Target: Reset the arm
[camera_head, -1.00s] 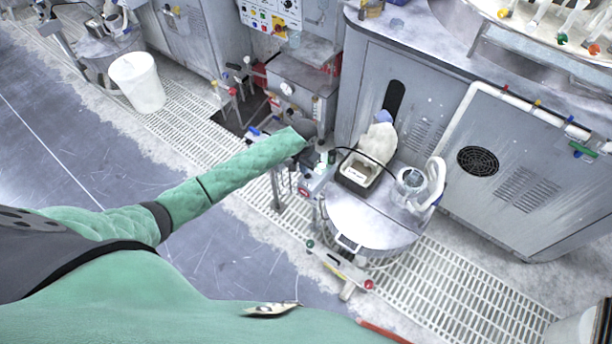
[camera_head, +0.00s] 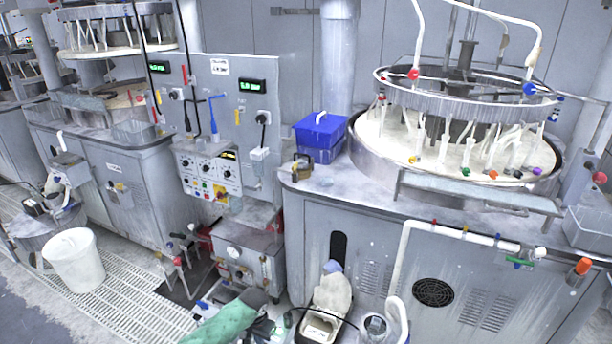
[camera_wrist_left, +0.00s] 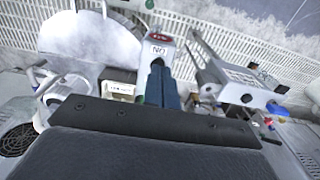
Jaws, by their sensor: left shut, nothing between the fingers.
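My left arm in its green sleeve (camera_head: 222,318) shows at the bottom edge of the head view, with the dark left gripper (camera_head: 263,328) at its end. In the left wrist view, the two dark teal fingers of the left gripper (camera_wrist_left: 162,88) are together with nothing between them. They point toward a small grey box with a red display (camera_wrist_left: 160,38) and a label. Whether they touch it cannot be told. My right arm and gripper are in neither current view.
A polishing platen (camera_head: 455,150) stands on the grey cabinet (camera_head: 375,225) at right. A control panel (camera_head: 222,110) is at centre, with a blue box (camera_head: 320,130) beside it. A cream bottle (camera_head: 332,292) is near the gripper.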

